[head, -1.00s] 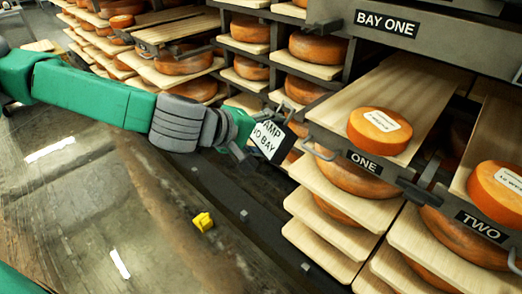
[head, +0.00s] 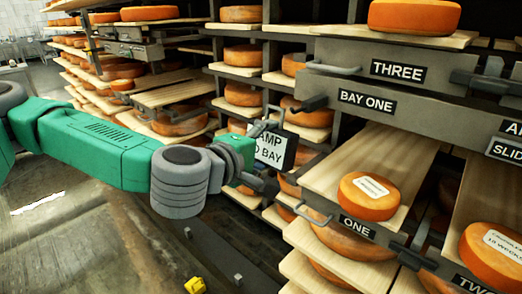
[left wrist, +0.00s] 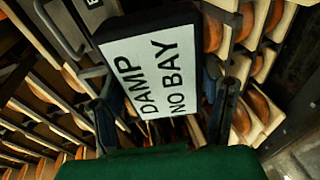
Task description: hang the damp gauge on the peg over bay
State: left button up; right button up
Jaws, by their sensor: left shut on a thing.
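The damp gauge (head: 271,150) is a dark box with a white face reading "DAMP" and "NO BAY", with a handle-like loop at its top. My left gripper (head: 258,165) is shut on it and holds it in the air before the shelves. In the left wrist view, the gauge (left wrist: 150,65) stands between the two fingers of my left gripper (left wrist: 165,112), its lettering turned on its side. A dark stub, seemingly the peg (head: 311,103), sticks out at the left end of the BAY ONE beam (head: 410,112), up and right of the gauge, apart from it. My right gripper is out of view.
Shelf boards with orange cheese wheels fill the back and right. A board marked ONE (head: 350,160) juts out below the beam, with a wheel (head: 369,196) on it and a metal handle (head: 312,213) in front. A yellow object (head: 195,285) lies low down.

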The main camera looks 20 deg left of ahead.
pick_arm(q)
jog(key=d+b+x, duration=0.1)
jog(key=x, duration=0.6)
jog(key=shift+w+d, duration=0.2)
dwell(0.6)
jog(key=shift+f, duration=0.1)
dwell(0.5)
jog(key=o, duration=1.3)
jog(key=shift+o, duration=0.2)
